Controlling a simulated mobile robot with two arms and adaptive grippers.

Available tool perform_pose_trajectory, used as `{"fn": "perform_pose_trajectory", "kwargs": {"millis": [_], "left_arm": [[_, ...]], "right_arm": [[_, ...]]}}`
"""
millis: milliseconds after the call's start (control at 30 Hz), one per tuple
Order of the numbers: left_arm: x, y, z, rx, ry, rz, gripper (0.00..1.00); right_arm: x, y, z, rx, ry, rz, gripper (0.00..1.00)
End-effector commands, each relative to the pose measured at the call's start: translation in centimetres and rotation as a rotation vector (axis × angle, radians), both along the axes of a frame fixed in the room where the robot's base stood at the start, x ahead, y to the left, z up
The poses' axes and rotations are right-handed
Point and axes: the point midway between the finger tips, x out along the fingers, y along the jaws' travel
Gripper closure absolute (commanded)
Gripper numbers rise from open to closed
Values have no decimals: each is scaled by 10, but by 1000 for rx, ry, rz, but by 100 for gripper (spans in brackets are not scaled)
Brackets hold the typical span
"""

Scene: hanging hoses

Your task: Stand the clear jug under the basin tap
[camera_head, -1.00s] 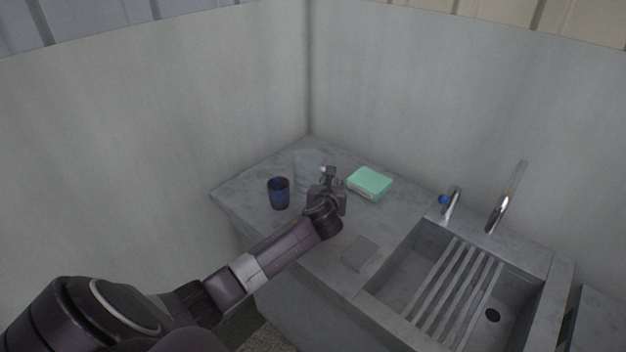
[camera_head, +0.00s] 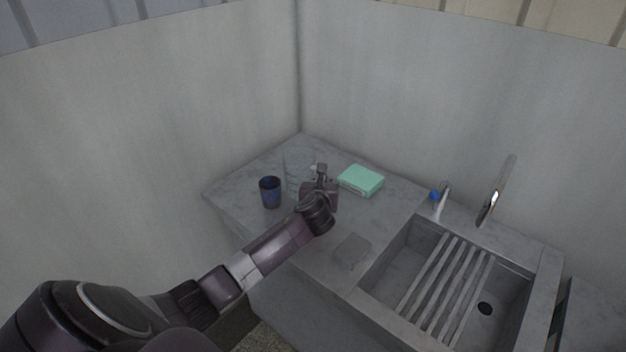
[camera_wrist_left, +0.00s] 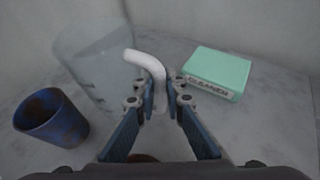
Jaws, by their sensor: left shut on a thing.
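The clear jug (camera_head: 297,168) is faint and see-through at the back of the counter, near the wall corner. In the left wrist view the jug (camera_wrist_left: 95,68) shows a curved white handle (camera_wrist_left: 146,64). My left gripper (camera_head: 318,170) is at the jug's right side. In the wrist view its fingers (camera_wrist_left: 162,92) are shut on the handle. The frames do not show whether the jug's base touches the counter. My right gripper is out of view.
A dark blue cup (camera_head: 270,192) stands close to the jug's left. A green box (camera_head: 361,180) lies to the gripper's right. A grey block (camera_head: 351,251) lies on the counter before the basin. Slats (camera_head: 440,285) cross the basin, with a drain hole at right.

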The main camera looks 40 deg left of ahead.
Motion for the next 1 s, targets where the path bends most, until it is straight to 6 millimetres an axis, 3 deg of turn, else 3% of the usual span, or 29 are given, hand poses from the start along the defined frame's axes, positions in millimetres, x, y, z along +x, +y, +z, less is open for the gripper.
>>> {"fn": "perform_pose_trajectory", "kwargs": {"millis": [167,333,700,1000], "left_arm": [[1,1,10,2,-3,0,100],[1,1,35,3,-5,-1,100],[1,1,139,4,-9,0,100],[1,0,191,0,-4,1,100]], "right_arm": [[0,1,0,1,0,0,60],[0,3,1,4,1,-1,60],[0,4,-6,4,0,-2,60],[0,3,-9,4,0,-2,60]]}}
